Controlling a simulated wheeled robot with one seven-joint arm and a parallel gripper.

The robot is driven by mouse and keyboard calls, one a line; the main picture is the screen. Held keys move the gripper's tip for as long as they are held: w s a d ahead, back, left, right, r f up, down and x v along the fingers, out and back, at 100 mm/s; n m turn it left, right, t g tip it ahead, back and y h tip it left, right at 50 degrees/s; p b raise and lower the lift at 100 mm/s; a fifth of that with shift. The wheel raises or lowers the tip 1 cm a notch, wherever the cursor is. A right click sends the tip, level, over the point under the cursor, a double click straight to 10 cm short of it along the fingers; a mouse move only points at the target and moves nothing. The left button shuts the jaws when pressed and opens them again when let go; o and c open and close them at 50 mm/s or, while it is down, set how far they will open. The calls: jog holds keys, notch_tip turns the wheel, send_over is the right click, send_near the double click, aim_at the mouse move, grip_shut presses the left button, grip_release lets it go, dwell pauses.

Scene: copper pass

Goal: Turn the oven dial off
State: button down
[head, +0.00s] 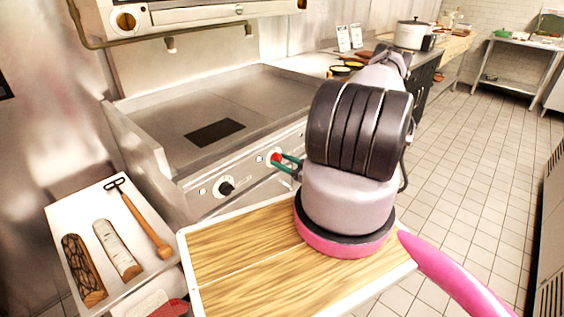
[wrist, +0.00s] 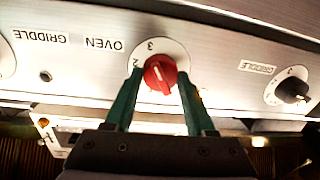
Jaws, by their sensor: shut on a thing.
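The oven dial (wrist: 160,75) is a red knob on a white plate marked with numbers, beside the inverted word OVEN in the wrist view. It also shows in the head view as a small red spot (head: 275,156) on the griddle's front panel. My gripper (wrist: 161,82) has its green fingers on both sides of the red knob and is shut on it. The knob's pale pointer line runs nearly up and down in the wrist picture. In the head view my gripper (head: 290,164) reaches the panel from the right, and my arm hides the panel beyond it.
A black griddle dial (head: 227,186) sits left of the red one; it also shows in the wrist view (wrist: 293,90). The flat griddle (head: 245,96) lies above the panel. Tiled floor (head: 475,165) is clear at right.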

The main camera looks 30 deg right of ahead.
jog(key=n, duration=1.1)
jog(key=shift+s+a+g+h, duration=0.1)
jog(key=shift+a+g+h, duration=0.05)
jog(key=shift+g+h, duration=0.2)
jog(key=n+h, duration=0.1)
jog(key=n, duration=0.9)
jog(key=shift+s+a+f+h, duration=0.1)
jog(key=shift+h, duration=0.25)
jog(key=n, duration=0.3)
jog(key=shift+f+n+t, duration=0.1)
jog(key=shift+n+t, duration=0.45)
jog(key=shift+n, duration=1.35)
